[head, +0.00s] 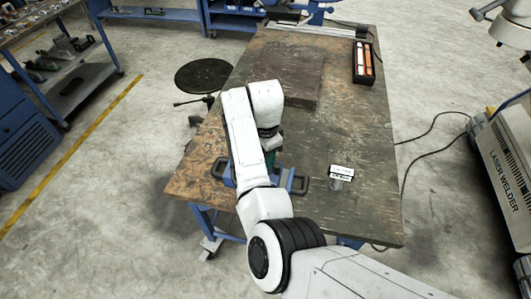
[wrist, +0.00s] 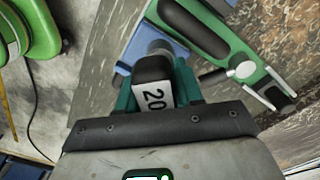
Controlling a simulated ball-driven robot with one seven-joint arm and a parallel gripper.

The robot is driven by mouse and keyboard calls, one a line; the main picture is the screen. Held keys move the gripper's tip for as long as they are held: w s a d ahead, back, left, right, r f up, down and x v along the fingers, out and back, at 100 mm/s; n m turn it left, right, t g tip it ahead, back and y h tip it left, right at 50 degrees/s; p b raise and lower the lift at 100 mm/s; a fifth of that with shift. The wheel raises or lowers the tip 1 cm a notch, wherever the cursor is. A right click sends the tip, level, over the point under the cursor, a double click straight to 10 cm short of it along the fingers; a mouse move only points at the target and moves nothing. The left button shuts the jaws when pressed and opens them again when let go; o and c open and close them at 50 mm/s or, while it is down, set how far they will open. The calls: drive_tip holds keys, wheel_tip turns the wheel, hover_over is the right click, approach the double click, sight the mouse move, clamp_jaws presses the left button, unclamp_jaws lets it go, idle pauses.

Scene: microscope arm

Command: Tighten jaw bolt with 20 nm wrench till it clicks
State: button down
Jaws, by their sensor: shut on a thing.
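In the wrist view, my gripper (wrist: 156,82) has teal fingers shut on the black wrench (wrist: 153,96), which carries a white label reading 20. The wrench's far end points at a blue part (wrist: 135,60) beyond the fingers; I cannot tell whether it is seated on a bolt. The jaw bolt itself is hidden. In the head view, my gripper (head: 269,158) is mostly behind my arm, over a blue fixture with dark handles (head: 299,184) on the table.
The worn table (head: 350,120) carries a dark plate (head: 285,75), a black tray with orange and white items (head: 364,62), and a small labelled stand (head: 341,175). The table's right side is mostly clear.

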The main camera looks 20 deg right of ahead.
drive_tip(key=shift+r, duration=0.1)
drive_tip(key=shift+r+p, duration=1.1)
drive_tip(key=shift+r, duration=1.85)
drive_tip(key=shift+d, duration=0.1)
